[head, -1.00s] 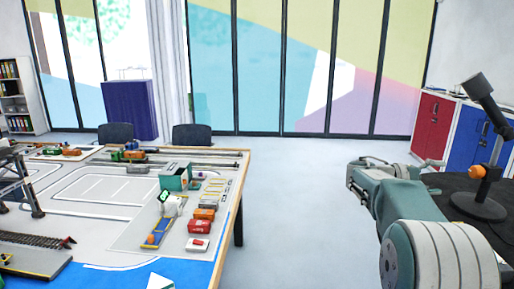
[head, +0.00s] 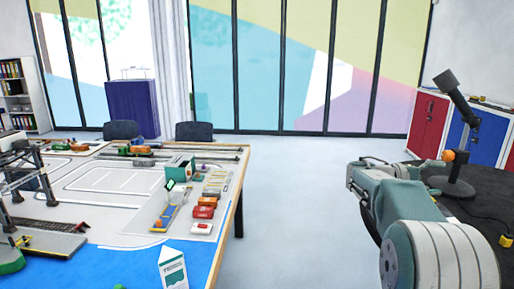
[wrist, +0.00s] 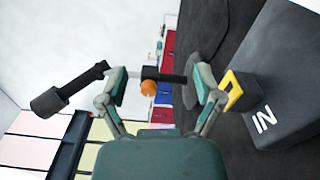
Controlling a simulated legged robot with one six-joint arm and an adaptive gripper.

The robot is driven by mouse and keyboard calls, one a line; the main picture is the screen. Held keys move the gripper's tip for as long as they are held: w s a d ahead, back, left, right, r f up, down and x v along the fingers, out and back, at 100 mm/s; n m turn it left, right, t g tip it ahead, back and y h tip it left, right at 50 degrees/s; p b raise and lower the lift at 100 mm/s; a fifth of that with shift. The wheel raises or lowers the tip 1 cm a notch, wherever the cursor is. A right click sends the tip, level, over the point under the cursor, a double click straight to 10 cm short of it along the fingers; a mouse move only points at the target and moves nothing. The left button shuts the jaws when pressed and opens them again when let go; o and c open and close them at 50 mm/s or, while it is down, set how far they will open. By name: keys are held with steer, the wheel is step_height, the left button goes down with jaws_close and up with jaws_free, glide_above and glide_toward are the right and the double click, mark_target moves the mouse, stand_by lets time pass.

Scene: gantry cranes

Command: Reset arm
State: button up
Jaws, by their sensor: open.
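My arm is folded at the right of the head view, its thick wheel-like joint nearest the camera. In the wrist view my gripper (wrist: 160,88) has its two fingers spread wide, with nothing held between them. Beyond the fingertips a black lamp-like stand (wrist: 172,77) with an orange ball (wrist: 148,88) shows in the gap, apart from the fingers as far as I can tell. The same stand (head: 461,110) is behind my arm in the head view, upright on a dark round table. My gripper's fingers are not clear in the head view.
A table (head: 232,212) with a model harbour, crane frame (head: 28,165), toy trucks and a white carton (head: 173,268) fills the left. Clear floor (head: 290,200) lies between it and my arm. A dark table (head: 490,212) is at the right, with red and blue cabinets (head: 428,122) behind.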

steer(key=shift+s+a, duration=0.1)
steer(key=shift+s, duration=0.5)
steer(key=shift+s+a+f+y, duration=0.1)
steer(key=shift+s+a+y, duration=0.4)
steer(key=shift+s+y, duration=0.1)
steer(key=s+a+f+t+y, duration=0.1)
steer(key=s+a+y, duration=0.1)
steer(key=s+a, duration=0.1)
steer(key=s+a+f+t+y, duration=0.1)
steer(key=s+a+y, duration=0.1)
steer(key=s+a, duration=0.2)
steer(key=s+a+f+t+y, duration=0.1)
steer(key=s+a+f+y, duration=0.1)
steer(key=s+a, duration=0.1)
steer(key=shift+s+a+y, duration=0.15)
steer(key=shift+s+y, duration=0.15)
steer(key=shift+s, duration=0.25)
steer(key=s+a+f+t+y, duration=0.1)
steer(key=s+a+f+y, duration=0.2)
steer(key=s+a, duration=0.2)
steer(key=s+a+f+t+y, duration=0.2)
steer(key=s+a+f+y, duration=0.1)
steer(key=s+a, duration=0.2)
steer(key=s+a+f+m+t+y, duration=0.1)
steer(key=s+a+f+y, duration=0.3)
steer(key=a, duration=0.5)
steer(key=shift+s, duration=1)
